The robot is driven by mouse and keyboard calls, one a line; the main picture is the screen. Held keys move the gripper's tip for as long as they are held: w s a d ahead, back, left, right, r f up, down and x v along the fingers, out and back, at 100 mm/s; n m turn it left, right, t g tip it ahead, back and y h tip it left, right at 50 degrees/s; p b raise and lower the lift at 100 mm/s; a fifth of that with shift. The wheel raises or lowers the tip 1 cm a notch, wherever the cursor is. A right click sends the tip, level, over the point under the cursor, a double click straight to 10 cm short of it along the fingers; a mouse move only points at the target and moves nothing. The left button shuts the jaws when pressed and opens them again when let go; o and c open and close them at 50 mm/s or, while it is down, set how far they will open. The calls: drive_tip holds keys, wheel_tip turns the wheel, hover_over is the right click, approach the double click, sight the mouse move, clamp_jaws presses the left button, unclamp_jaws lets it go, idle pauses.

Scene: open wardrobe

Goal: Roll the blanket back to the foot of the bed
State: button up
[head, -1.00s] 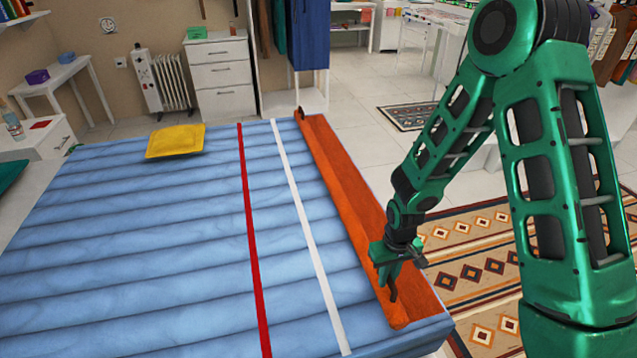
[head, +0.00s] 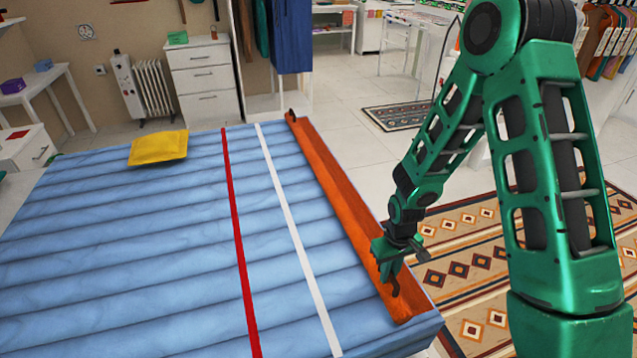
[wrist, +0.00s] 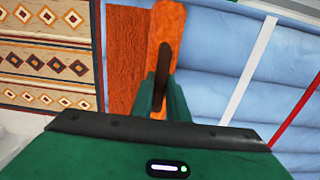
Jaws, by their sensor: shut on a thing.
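The orange blanket (head: 340,205) lies as a long, narrow strip along the right edge of the bed (head: 150,235). Its left side is a raised roll, with a flatter part to the right. My gripper (head: 393,283) is at the near end of the roll, shut on a dark brown tab of the blanket. In the wrist view, the dark tab (wrist: 164,62) stands up between my fingers, against the orange roll (wrist: 165,22). A flat orange part (wrist: 127,60) lies beside it. The far end of the roll also has a dark tab (head: 291,115).
A red stripe (head: 238,240) and a white stripe (head: 287,210) cross the bare blue bed, left of the roll. A yellow pillow (head: 158,148) lies at the far left. A patterned rug (head: 480,265) covers the floor right of the bed.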

drive_tip(key=shift+w+d, duration=0.25)
drive_tip(key=shift+d, duration=0.6)
drive_tip(key=shift+w+d, duration=0.2)
drive_tip(key=shift+d, duration=0.6)
drive_tip(key=shift+w+d, duration=0.25)
drive_tip(key=shift+d, duration=0.6)
drive_tip(key=o, duration=1.1)
drive_tip(key=shift+r, duration=0.1)
wheel_tip(320, 180, up, 8)
